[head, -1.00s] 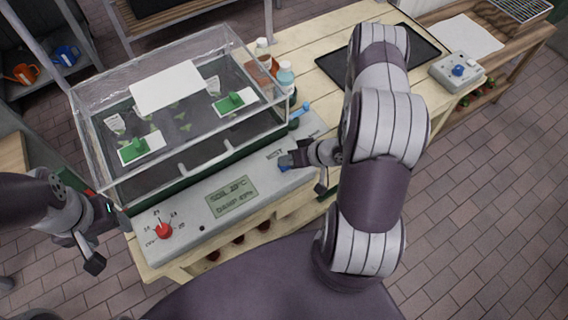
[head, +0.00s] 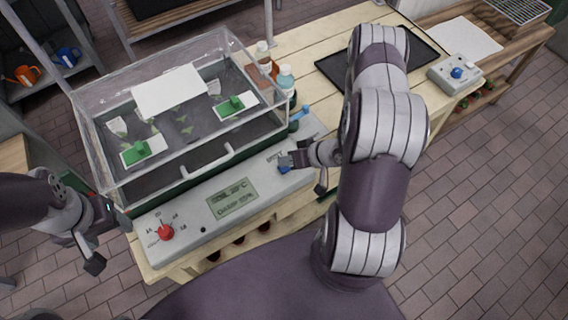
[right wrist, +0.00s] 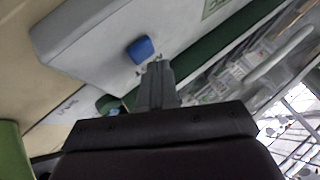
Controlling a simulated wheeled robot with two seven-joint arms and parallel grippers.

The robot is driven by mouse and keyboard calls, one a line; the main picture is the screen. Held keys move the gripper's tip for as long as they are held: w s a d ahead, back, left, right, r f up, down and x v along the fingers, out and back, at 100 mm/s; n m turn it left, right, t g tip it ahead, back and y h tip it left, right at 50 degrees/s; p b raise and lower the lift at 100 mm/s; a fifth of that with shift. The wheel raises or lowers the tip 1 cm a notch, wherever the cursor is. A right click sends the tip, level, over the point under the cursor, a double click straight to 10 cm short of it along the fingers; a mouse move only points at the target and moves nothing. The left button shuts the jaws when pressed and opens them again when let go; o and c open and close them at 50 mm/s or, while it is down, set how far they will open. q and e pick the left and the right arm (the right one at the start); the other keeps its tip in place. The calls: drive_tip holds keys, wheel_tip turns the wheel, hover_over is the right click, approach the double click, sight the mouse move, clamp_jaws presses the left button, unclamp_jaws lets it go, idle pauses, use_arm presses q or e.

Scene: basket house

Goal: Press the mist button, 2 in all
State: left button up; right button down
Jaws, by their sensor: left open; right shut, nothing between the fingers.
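The blue mist button (head: 283,169) is on the right end of the grey control panel (head: 185,211), beside a printed label. The panel's display (head: 232,202) shows a soil and a damp reading. My left gripper (head: 110,242) is open and empty, off the panel's left end.
A clear-lidded propagator (head: 185,125) with seedlings stands behind the panel. A red dial (head: 166,232) is on the panel's left. Small bottles (head: 285,77) stand behind the button. A black tray (head: 330,68) and a grey box with a blue knob (head: 456,73) lie further right.

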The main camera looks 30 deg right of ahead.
sight(287, 168)
use_arm(q)
drive_tip(key=shift+r, duration=0.15)
use_arm(e)
drive_tip(key=shift+r, duration=0.15)
wheel_tip(287, 168, up, 5)
drive_tip(key=p, duration=0.5)
drive_tip(key=shift+r, duration=0.1)
use_arm(q)
wheel_tip(287, 168, up, 5)
drive_tip(key=shift+f, duration=0.1)
idle(1.9)
